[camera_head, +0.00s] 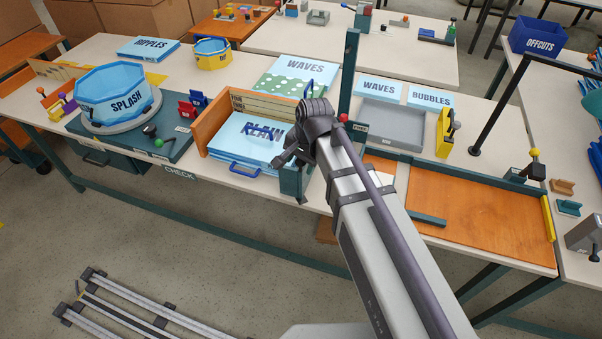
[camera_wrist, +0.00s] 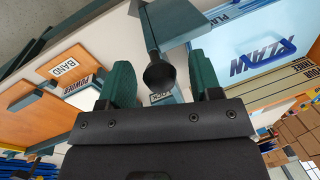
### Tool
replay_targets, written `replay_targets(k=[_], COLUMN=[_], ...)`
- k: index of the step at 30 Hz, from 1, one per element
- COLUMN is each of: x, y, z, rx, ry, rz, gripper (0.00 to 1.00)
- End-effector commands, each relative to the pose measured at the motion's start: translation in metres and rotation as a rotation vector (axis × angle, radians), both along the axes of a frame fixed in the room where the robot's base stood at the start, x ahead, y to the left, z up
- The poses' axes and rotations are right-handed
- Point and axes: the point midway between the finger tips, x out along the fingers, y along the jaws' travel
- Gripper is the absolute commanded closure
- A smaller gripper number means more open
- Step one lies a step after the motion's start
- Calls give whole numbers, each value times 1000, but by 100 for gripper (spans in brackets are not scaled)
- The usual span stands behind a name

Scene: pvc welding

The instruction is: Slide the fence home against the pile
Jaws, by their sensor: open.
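The pile (camera_head: 240,133) is a stack of light blue sheets with dark blue lettering, lying in a wooden-walled bay. Its lettered top also shows in the wrist view (camera_wrist: 265,58). The fence (camera_head: 291,184) appears to be the dark teal upright piece at the pile's right front; in the wrist view its teal plate (camera_wrist: 183,22) carries a round black knob (camera_wrist: 160,74). My gripper (camera_wrist: 163,82) is open, with green fingers on either side of the knob. I cannot tell whether they touch it. My arm hides part of the fence in the head view.
A tall teal post (camera_head: 348,75) rises behind my arm. A grey tray (camera_head: 392,125) stands right of it, and an orange board (camera_head: 480,210) lies at the front right. The turntable with the SPLASH ring (camera_head: 117,97) stands left of the bay.

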Motion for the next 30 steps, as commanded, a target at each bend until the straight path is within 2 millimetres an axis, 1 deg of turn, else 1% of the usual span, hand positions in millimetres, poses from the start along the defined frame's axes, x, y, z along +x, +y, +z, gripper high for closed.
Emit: replay_targets(k=[1, 8, 26, 30], x=[0, 0, 0, 0], y=[1, 1, 0, 1], z=[-6, -2, -3, -3], rx=[0, 0, 0, 0], ry=[0, 0, 0, 0], rz=[0, 0, 0, 0], gripper=[42, 42, 99, 100])
